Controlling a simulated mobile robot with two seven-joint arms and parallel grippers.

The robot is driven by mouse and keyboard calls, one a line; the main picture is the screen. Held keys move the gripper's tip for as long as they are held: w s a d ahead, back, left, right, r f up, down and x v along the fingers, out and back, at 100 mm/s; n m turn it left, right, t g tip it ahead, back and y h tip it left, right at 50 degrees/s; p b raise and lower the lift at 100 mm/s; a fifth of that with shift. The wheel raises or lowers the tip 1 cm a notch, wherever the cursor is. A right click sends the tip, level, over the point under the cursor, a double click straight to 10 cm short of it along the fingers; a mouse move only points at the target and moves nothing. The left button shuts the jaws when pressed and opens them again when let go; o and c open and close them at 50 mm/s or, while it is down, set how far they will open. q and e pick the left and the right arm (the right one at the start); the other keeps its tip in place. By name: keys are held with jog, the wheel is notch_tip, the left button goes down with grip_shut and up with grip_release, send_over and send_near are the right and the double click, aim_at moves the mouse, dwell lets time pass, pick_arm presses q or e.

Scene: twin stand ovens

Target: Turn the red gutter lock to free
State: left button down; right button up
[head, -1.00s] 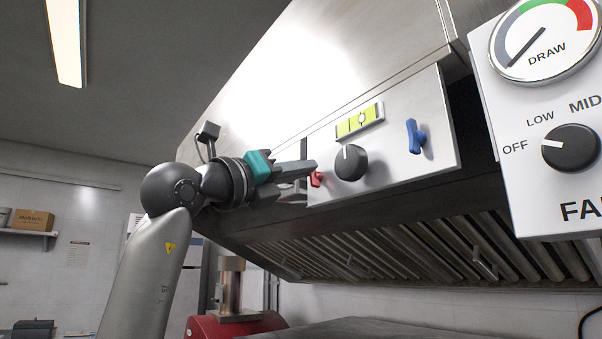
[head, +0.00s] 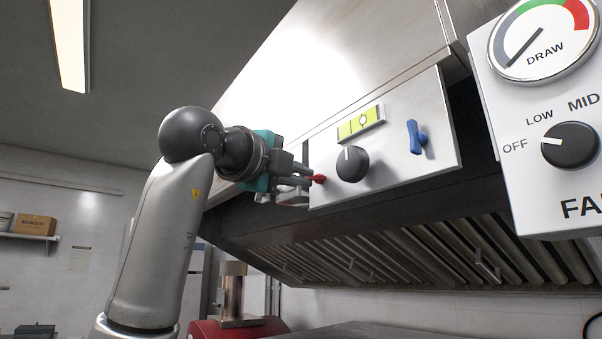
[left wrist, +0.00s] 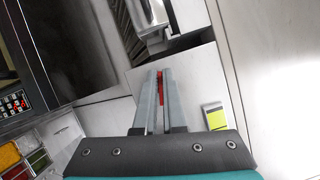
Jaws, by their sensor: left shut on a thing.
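The red gutter lock (head: 319,179) is a small red lever at the left end of the steel control panel (head: 395,165) on the hood's front. It now points sideways, roughly level. My left gripper (head: 304,181) is shut on it, coming from the left. In the left wrist view the two grey fingers (left wrist: 161,100) stand close together with the red lock (left wrist: 160,88) between them; most of the lock is hidden by the fingers. My right gripper is not in view.
A black knob (head: 352,164) sits just right of the lock, and a blue lever (head: 417,137) further right. A yellow-green label (head: 360,122) is above. A white fan control box (head: 545,110) juts out at right. Baffle filters (head: 400,250) lie below the panel.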

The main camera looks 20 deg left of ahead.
pick_arm(q)
jog(key=shift+n+g, duration=0.4)
jog(key=shift+n, duration=0.8)
jog(key=shift+f, duration=0.1)
jog(key=c, duration=1)
grip_release()
jog(key=b+v, duration=0.3)
jog(key=v, duration=1.2)
jog(key=shift+s+b, duration=0.15)
jog(key=shift+b, duration=0.25)
jog(key=shift+d, duration=0.15)
